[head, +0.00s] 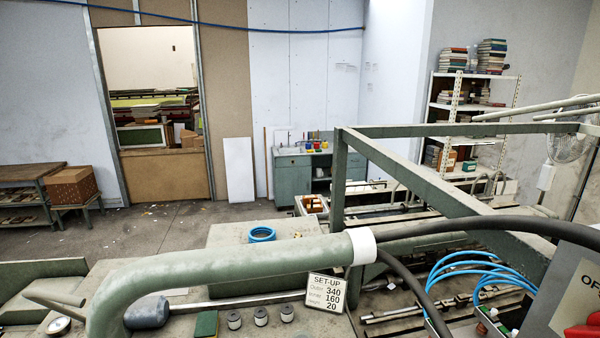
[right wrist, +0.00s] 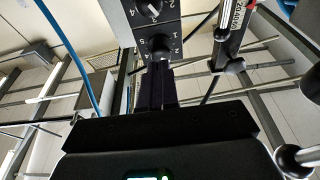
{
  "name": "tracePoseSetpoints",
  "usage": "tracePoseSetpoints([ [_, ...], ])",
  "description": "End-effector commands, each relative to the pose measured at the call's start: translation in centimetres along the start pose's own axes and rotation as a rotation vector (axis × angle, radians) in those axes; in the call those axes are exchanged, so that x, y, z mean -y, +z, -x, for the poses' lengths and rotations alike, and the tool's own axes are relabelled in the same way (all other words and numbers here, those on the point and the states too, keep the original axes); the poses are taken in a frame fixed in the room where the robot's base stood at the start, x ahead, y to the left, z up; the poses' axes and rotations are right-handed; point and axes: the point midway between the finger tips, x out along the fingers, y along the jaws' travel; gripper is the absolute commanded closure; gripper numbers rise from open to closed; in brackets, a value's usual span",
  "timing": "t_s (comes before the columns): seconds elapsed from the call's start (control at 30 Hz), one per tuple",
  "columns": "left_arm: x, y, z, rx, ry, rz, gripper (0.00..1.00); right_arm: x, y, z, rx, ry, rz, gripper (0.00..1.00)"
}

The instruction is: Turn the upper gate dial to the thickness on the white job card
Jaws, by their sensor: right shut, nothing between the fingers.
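The white job card (head: 326,292) stands tilted on the machine in the head view. It reads SET-UP, with 340, 160 and 20 on three lines; the label of the last line is too small to read surely. One dial (right wrist: 150,8) is cut by the top edge; the other dial (right wrist: 157,49) is just beyond my fingertips. My right gripper (right wrist: 158,68) is shut and empty, pointing at that dial; contact cannot be told. My left gripper is not in view.
A thick green tube (head: 230,262) and a black hose (head: 480,226) cross the front of the head view. A green frame (head: 420,178) stands at right. A blue cable (right wrist: 75,60) and metal rods (right wrist: 221,52) flank my right gripper.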

Motion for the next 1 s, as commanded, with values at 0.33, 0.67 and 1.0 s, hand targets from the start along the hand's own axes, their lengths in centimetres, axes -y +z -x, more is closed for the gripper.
tracePoseSetpoints([
  [0.33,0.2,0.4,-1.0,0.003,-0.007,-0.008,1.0,0.0,1.0,-3.5,-0.002,0.002,0.001,1.0],
  [0.67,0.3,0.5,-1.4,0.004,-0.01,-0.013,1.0,0.0,1.5,-5.8,-0.001,0.001,-0.001,1.0],
  [1.0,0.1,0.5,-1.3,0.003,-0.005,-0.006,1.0,0.0,1.5,-6.1,0.0,0.0,0.0,1.0],
])
